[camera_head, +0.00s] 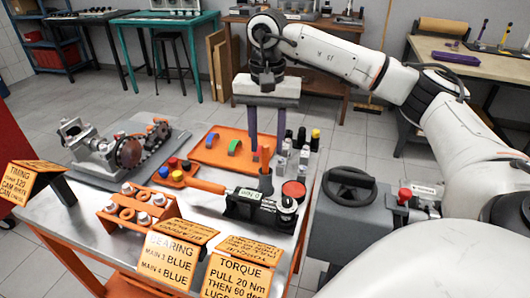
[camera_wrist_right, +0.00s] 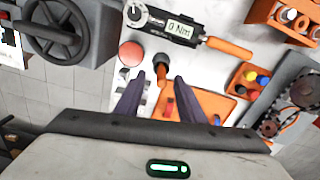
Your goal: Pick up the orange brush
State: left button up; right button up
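The orange brush (camera_head: 265,156) appears upright on the cart, with an orange upper part and a dark lower part. It also shows in the right wrist view (camera_wrist_right: 160,72), between the two fingers in the picture. My right gripper (camera_head: 267,147) points down over it, its purple-grey fingers open on either side. It also shows in the right wrist view (camera_wrist_right: 157,80). A gap shows on both sides of the brush, so the fingers do not seem to grip it. How deep the fingertips reach beside it is hard to tell. My left gripper is out of view.
A torque wrench (camera_head: 252,203) lies in front of the brush. A red-topped can (camera_head: 293,190) and several small bottles (camera_head: 303,150) stand to its right. An orange tray (camera_head: 207,150) with coloured pieces lies behind left. Sign plates (camera_head: 236,275) line the cart's front.

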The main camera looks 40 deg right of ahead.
aim_at(266, 145)
jog(key=f, duration=0.4)
jog(key=shift+w+d+f, duration=0.1)
jog(key=shift+w+f, duration=0.1)
jog(key=shift+w, duration=0.05)
grip_shut()
jog(key=shift+r, duration=0.2)
